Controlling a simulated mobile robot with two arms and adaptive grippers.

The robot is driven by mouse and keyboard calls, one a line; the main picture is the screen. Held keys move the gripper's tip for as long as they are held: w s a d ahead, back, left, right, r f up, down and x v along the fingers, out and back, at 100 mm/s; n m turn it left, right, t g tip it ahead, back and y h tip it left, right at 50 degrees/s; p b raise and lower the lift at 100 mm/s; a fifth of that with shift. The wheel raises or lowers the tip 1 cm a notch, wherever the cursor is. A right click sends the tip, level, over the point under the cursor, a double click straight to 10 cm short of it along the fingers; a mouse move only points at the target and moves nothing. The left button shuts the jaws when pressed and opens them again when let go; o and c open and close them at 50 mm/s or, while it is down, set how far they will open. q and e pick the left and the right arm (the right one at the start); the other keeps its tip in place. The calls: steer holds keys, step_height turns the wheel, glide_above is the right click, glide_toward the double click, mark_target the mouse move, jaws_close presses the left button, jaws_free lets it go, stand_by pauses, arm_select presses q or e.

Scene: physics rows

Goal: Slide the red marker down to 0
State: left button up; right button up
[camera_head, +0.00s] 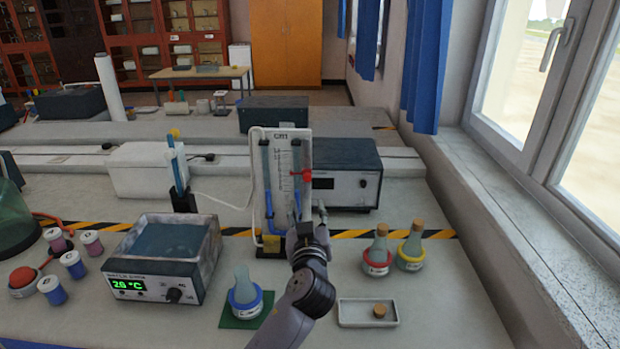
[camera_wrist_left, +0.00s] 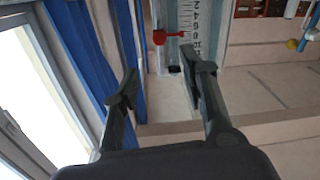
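The red marker (camera_head: 304,175) sits on the right side of the upright white scale board (camera_head: 296,151) with its blue-filled U-tube, about mid-height. In the left wrist view the red marker (camera_wrist_left: 165,37) shows beside the printed scale (camera_wrist_left: 190,20), ahead of the fingers and apart from them. The exact mark it stands at is too small to read. My left gripper (camera_head: 311,214) is in front of the board's lower part, below the marker. Its two fingers (camera_wrist_left: 160,66) are spread, with nothing between them. My right gripper is in neither view.
A water bath (camera_head: 165,253) stands left of my arm. A flask (camera_head: 244,292) on a green mat is close to my arm. Two stoppered flasks (camera_head: 411,247) and a white tray (camera_head: 368,312) are at right. A grey instrument box (camera_head: 346,174) is behind the board.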

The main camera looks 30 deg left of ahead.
mark_target(308, 179)
arm_select(q)
steer(key=p+x, duration=0.2)
steer(key=x, duration=0.9)
steer(key=shift+w+r+p, duration=0.1)
steer(key=shift+p, duration=0.2)
steer(key=shift+w+a, duration=0.45)
steer(key=shift+w, duration=0.1)
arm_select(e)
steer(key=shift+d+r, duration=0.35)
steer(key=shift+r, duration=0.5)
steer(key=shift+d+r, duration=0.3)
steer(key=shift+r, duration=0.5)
arm_select(q)
jaws_close()
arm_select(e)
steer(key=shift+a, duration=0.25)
